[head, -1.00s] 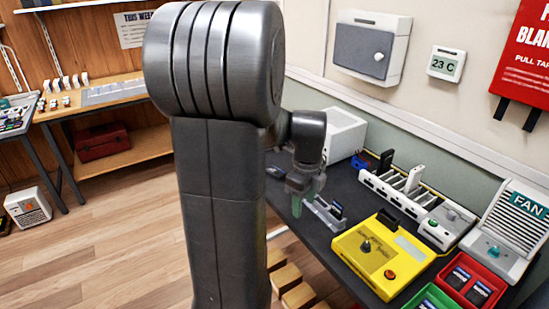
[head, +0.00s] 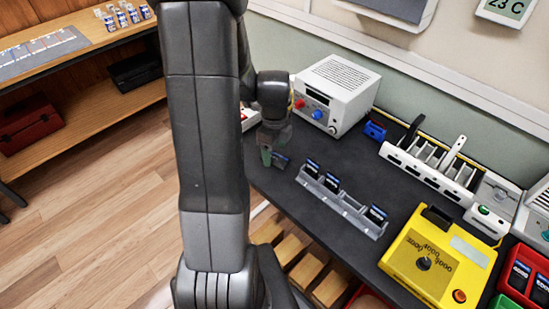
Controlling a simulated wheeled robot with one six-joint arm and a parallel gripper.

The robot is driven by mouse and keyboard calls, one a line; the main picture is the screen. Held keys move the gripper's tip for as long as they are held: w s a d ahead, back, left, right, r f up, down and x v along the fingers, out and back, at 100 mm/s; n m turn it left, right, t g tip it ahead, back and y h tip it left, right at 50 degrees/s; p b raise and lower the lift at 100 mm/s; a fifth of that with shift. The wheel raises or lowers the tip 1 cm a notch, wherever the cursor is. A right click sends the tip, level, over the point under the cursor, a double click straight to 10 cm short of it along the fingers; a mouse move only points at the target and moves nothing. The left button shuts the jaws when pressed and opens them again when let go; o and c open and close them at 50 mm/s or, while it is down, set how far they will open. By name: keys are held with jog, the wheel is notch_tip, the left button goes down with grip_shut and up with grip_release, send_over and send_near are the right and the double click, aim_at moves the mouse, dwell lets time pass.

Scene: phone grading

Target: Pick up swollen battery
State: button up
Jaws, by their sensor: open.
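My gripper (head: 268,155) is at the left part of the dark bench, partly hidden behind my own arm.
A white power unit (head: 337,88) stands behind the gripper. A white slotted holder (head: 425,173), a blue item (head: 375,131) and a yellow tester (head: 435,262) are to the right. A red tray (head: 522,283) sits at the far right. Bare bench surrounds the rack.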

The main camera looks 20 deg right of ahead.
jog(key=shift+s+f, duration=0.1)
jog(key=shift+f, duration=0.85)
jog(key=c, duration=1.1)
